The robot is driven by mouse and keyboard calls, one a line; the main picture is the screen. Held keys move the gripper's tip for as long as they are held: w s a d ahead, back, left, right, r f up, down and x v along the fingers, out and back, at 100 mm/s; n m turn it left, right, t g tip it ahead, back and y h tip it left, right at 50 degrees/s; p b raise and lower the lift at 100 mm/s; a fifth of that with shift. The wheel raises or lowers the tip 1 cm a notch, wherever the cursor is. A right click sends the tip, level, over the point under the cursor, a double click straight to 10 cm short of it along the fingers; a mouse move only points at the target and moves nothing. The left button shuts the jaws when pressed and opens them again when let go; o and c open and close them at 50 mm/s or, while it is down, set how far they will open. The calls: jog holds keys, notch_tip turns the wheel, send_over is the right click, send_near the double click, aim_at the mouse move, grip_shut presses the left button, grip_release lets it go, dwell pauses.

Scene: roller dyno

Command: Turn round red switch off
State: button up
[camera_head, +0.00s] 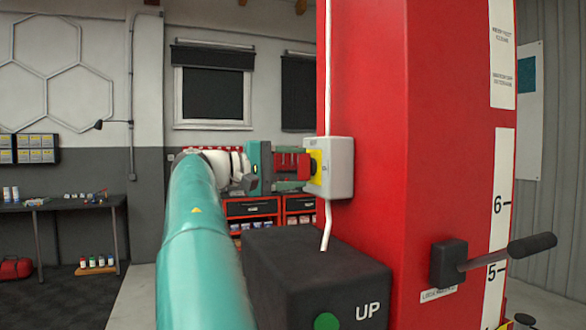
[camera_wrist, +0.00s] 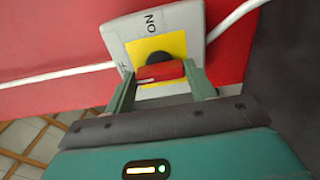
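The red switch handle (camera_wrist: 161,72) sits on a black round base (camera_wrist: 166,55) over a yellow plate, on a pale grey box with "ON" lettering. In the head view this switch box (camera_head: 341,168) is fixed to the left face of the red column. My gripper (camera_wrist: 160,75) points at the switch, with one green finger at each end of the red handle. The fingertips lie very close to it; I cannot tell whether they press on it. In the head view my gripper (camera_head: 296,168) reaches the box from the left.
The red column (camera_head: 440,130) fills the right side. A dark box marked "UP" (camera_head: 312,280) with a green button stands low beside my arm. A lever (camera_head: 500,255) sticks out to the right. A white cable (camera_head: 327,90) runs along the column to the switch box.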

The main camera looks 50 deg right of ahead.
jog(key=o, duration=0.4)
jog(key=shift+w, duration=0.1)
jog(key=v, duration=1.3)
jog(key=shift+a, duration=0.35)
